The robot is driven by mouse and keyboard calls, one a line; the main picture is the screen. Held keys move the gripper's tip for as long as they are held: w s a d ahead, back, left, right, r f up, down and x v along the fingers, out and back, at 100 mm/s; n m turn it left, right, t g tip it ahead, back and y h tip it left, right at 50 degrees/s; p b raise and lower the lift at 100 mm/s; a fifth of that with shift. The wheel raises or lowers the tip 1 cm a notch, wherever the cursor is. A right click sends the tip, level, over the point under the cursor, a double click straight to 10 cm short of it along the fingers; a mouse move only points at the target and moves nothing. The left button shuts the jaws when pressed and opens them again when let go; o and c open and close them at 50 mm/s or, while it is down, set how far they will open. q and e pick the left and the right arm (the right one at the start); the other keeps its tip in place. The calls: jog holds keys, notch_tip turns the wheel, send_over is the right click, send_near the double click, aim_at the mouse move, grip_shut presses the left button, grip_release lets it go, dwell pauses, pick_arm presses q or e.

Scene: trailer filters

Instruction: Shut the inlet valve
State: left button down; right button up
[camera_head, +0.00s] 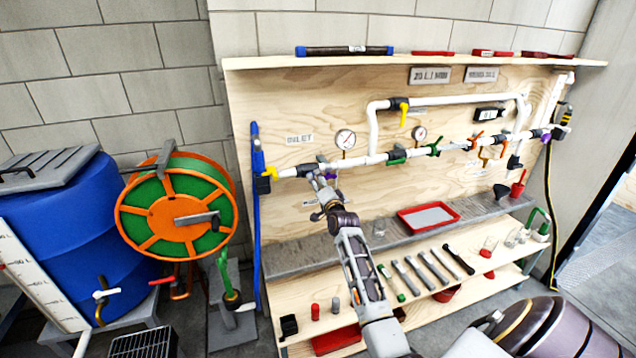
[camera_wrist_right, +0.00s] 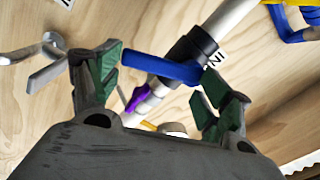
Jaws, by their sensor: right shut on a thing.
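The inlet valve has a dark body on the white pipe (camera_head: 306,168), below the INLET sign (camera_head: 300,139). In the right wrist view its black body (camera_wrist_right: 192,46) and blue lever (camera_wrist_right: 160,67) show up close. The lever lies crosswise to the pipe in that view. My right gripper (camera_head: 322,176) is at the valve, and its green-padded fingers (camera_wrist_right: 162,85) are shut on the blue lever. In the head view the gripper hides the lever. My left gripper is not in view.
A pressure gauge (camera_head: 345,139) sits just right of the valve. A yellow handle (camera_head: 270,172) is at the pipe's left end. A blue pole (camera_head: 256,215) stands at the board's left edge. A red tray (camera_head: 428,217) and several tools lie on the shelves below.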

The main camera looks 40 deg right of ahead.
jog(key=shift+w+a+f+m+p, duration=0.1)
jog(key=shift+a+m+p, duration=0.2)
jog(key=shift+m, duration=0.45)
jog(key=shift+w+a+f+m+p, duration=0.15)
jog(key=shift+m+p, duration=0.2)
jog(key=shift+m, duration=0.35)
jog(key=shift+s+a+f+m+p, duration=0.1)
jog(key=shift+a+m+p, duration=0.2)
jog(key=shift+m, duration=0.45)
jog(key=o, duration=1.5)
jog(key=shift+d, duration=0.1)
jog(key=shift+c, duration=0.2)
jog(key=v, duration=1.2)
